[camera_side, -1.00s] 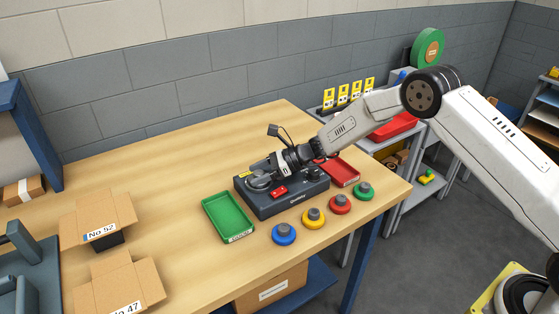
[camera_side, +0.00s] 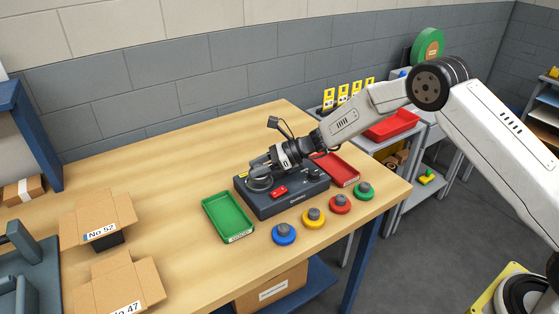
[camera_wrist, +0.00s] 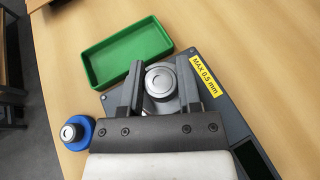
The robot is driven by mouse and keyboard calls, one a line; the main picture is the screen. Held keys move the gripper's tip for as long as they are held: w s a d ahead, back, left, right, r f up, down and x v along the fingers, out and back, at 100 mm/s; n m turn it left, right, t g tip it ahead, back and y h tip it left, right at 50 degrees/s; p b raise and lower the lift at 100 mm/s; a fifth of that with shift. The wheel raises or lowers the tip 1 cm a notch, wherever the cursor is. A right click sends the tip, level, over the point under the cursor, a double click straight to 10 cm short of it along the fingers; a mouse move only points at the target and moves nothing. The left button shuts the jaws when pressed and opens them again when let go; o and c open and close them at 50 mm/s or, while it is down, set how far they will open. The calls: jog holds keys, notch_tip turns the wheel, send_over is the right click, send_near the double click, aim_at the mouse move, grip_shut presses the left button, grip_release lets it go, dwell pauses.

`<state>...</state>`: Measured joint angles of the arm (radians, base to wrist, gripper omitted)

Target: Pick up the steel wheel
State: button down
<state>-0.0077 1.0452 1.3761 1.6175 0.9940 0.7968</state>
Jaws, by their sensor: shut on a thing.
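The steel wheel (camera_wrist: 160,80) is a round grey metal piece with a smaller round cap. In the wrist view it lies between the two fingers of my gripper (camera_wrist: 160,88), which is shut on it. In the side view the wheel (camera_side: 260,184) is at the left end of the dark grey machine (camera_side: 293,206), below my gripper (camera_side: 262,169). The fingers partly hide it there. I cannot tell whether it is clear of the machine's top.
A green tray (camera_side: 228,217) stands left of the machine and a red tray (camera_side: 338,170) behind its right end. Blue (camera_side: 284,235), yellow (camera_side: 313,218), red (camera_side: 340,205) and green (camera_side: 364,191) discs with grey knobs line the front. Open cardboard boxes (camera_side: 100,222) stand left.

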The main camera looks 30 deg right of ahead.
jog(key=s+d+r, duration=0.3)
jog(key=s+r, duration=0.8)
jog(key=s, duration=0.2)
jog(key=shift+s, duration=0.3)
jog(key=shift+f, duration=0.1)
dwell(0.4)
